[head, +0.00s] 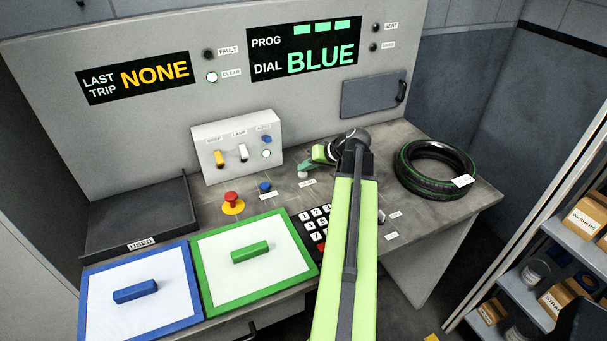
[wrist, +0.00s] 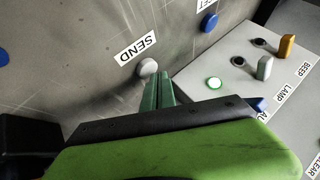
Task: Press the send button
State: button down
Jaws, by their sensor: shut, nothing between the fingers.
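The send button (wrist: 148,67) is a small pale round button beside its SEND label in the wrist view. In the head view the pale button (head: 303,175) sits on the grey worktop. My gripper (head: 306,166) is shut and empty, with its green fingertips right by the button. In the wrist view my gripper (wrist: 165,76) has its closed tips just beside the button. I cannot tell whether they touch it.
A switch box (head: 237,150) stands behind, left of my gripper. A blue button (head: 265,187) and a red emergency button (head: 232,198) are to the left. A tyre (head: 435,168) lies to the right. The display (head: 304,48) reads DIAL BLUE; the SENT lamp (head: 376,27) is dark.

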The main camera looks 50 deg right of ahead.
aim_at(305, 174)
jog(key=shift+f+b, duration=0.45)
jog(key=shift+f, duration=0.05)
jog(key=shift+r, duration=0.15)
dwell(0.4)
jog(key=shift+r+p, duration=0.8)
jog(key=shift+p, duration=0.15)
notch_tip(305, 174, up, 5)
jog(key=p, duration=0.5)
jog(key=shift+r, duration=0.1)
